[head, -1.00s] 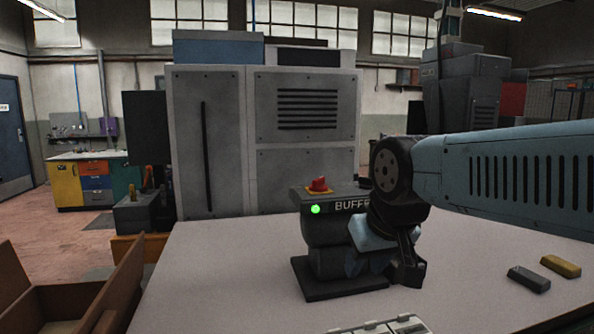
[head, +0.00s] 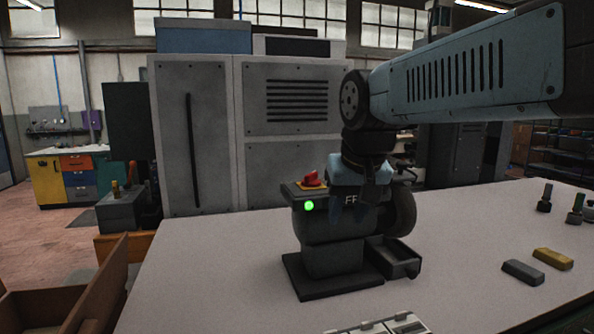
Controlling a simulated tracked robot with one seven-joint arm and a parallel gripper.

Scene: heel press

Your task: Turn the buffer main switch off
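The buffer (head: 330,258) is a dark machine on the table, with a wheel on its right side and a tray at its lower right. Its main switch (head: 311,179) is a red knob on a yellow plate, on top at the left. A green lamp (head: 309,206) glows on the front below it. My gripper (head: 352,206) points down in front of the buffer's label, just right of the switch and apart from it. Its fingers look spread, with the letters "FF" showing between them. It holds nothing that I can see. The rest of the label is hidden.
A grey bar (head: 523,272) and a yellow bar (head: 553,259) lie on the table (head: 220,270) at the right. Small dark-handled items (head: 545,198) stand behind them. An open brown box (head: 95,300) is at the lower left. The tabletop left of the buffer is clear.

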